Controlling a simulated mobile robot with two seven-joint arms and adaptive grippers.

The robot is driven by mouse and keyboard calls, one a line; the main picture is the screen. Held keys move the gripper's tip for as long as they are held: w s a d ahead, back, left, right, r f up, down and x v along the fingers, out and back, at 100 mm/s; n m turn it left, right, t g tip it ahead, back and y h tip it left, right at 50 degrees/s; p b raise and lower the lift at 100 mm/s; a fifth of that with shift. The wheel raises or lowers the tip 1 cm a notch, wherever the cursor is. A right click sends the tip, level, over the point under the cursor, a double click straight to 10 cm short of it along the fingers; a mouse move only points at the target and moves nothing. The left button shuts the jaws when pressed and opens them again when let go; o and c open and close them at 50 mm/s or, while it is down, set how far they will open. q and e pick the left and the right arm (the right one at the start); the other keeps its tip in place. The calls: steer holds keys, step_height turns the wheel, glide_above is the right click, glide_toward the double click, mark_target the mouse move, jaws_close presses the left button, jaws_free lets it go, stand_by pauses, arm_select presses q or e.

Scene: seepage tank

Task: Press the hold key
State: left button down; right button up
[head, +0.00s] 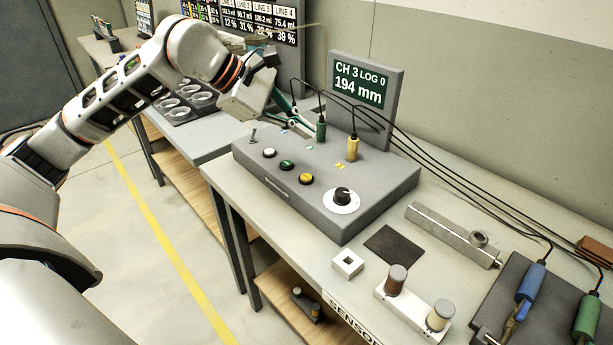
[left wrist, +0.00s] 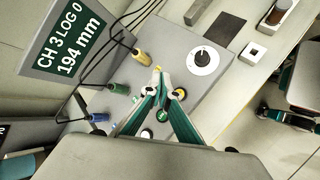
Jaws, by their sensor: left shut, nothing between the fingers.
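The grey control console (head: 260,175) stands on the bench. Its front row has a white key (head: 269,152), a green key (head: 287,164) and a yellow key (head: 306,178); I cannot read which is the hold key. My left gripper (head: 302,134) is shut and empty, reaching over the console's back part near the green plug (head: 320,131). In the left wrist view its tips (left wrist: 168,82) appear over the console, one overlapping the yellow key (left wrist: 181,95). The green key (left wrist: 162,116) and white key (left wrist: 147,133) show between and beside the fingers. Contact cannot be told.
The display (head: 360,88) reads CH 3 LOG 0, 194 mm. A yellow plug (head: 352,148), black cables and a knob (head: 342,197) are near the keys. A white block (head: 347,263), dark pad (head: 394,245) and metal bar (head: 450,234) lie on the bench to the right.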

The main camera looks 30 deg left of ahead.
arm_select(q)
steer(key=f, duration=0.1)
steer(key=b, duration=0.4)
glide_above(303, 177)
step_height(303, 177, down, 6)
steer(key=shift+r, duration=0.1)
steer(key=shift+f+b, duration=0.5)
steer(key=shift+f, duration=0.45)
arm_select(e)
steer(key=shift+w+d+f, duration=0.1)
steer(key=shift+w+f, duration=0.2)
steer(key=shift+f, duration=0.25)
steer(key=shift+w+d+f, duration=0.1)
steer(key=shift+w+f, duration=0.2)
steer(key=shift+f, duration=0.25)
steer(key=shift+s+a+f, duration=0.1)
steer(key=shift+s+a, duration=0.05)
steer(key=shift+a, duration=0.05)
steer(key=shift+d+f, duration=0.1)
steer(key=shift+d, duration=0.05)
arm_select(q)
steer(key=shift+f, duration=0.2)
steer(key=shift+f+b, duration=0.25)
steer(key=shift+b, duration=0.1)
arm_select(e)
steer(key=shift+s+f, duration=0.2)
steer(key=shift+f, duration=0.1)
